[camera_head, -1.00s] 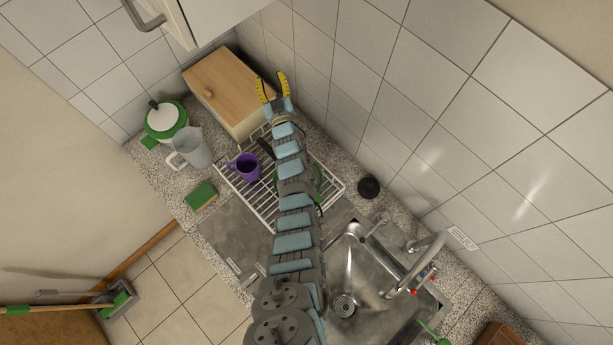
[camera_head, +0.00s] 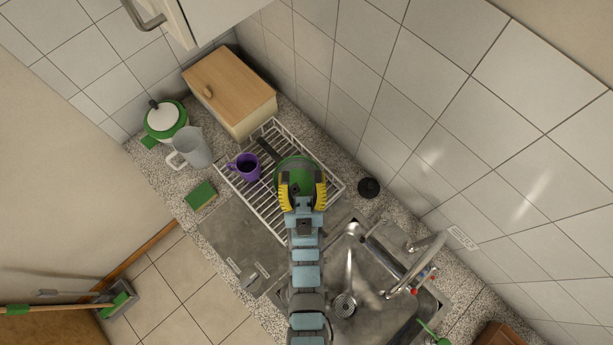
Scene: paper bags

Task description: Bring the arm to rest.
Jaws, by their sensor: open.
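My gripper (camera_head: 303,190) is open, with two yellow-and-black fingers spread apart. In the picture it overlaps the lower part of a green round pan (camera_head: 296,168) on the white wire dish rack (camera_head: 262,206). Nothing shows held between the fingers. I cannot tell the height of the gripper above the rack. My arm runs straight down the picture from the gripper, across the counter and the left side of the sink.
A purple mug (camera_head: 244,167) stands on the rack. A wooden-topped box (camera_head: 229,90), a clear jug (camera_head: 195,149), a green-and-white pot (camera_head: 165,119) and a sponge (camera_head: 200,195) are on the counter. The sink (camera_head: 372,267) with faucet (camera_head: 428,257) is at right; a cabinet hangs above.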

